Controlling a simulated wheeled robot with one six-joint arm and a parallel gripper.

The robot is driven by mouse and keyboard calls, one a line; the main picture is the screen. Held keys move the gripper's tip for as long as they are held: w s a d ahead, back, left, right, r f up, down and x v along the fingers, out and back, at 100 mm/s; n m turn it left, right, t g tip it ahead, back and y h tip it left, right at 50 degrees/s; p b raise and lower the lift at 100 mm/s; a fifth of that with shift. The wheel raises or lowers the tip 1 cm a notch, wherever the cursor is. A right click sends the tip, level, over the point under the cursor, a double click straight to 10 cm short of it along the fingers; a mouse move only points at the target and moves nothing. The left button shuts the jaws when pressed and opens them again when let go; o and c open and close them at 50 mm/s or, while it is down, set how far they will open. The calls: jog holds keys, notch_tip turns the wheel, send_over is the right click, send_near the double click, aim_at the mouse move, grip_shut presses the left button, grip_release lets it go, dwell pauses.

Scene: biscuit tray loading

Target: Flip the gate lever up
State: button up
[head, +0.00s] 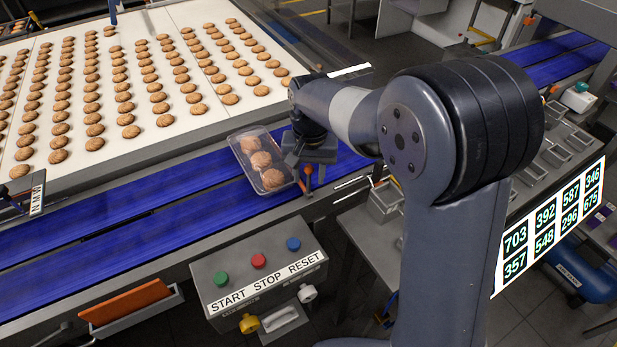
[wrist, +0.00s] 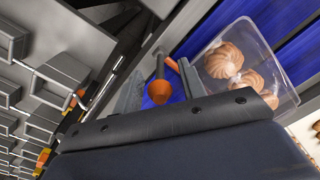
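The gate lever, with an orange knob (head: 308,170), stands at the front edge of the blue conveyor, just below my gripper (head: 306,160) in the head view. In the wrist view the orange knob (wrist: 160,93) shows between the two grey fingers of my gripper (wrist: 162,88). The fingers are apart, with blue belt visible around the knob, and I see no firm grip on it. The lever's lower part is largely hidden by the gripper. A clear tray (head: 241,150) of round biscuits lies on the belt just left of the gripper; it also shows in the wrist view (wrist: 283,98).
A control box (head: 258,270) with green, red and blue buttons stands in front of the conveyor (head: 120,235). A white table (head: 170,20) with rows of biscuits lies behind. A grey rack of metal holders (head: 385,205) and a number board (head: 548,225) are at right.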

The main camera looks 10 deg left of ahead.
jog(key=shift+f, duration=1.15)
grip_shut()
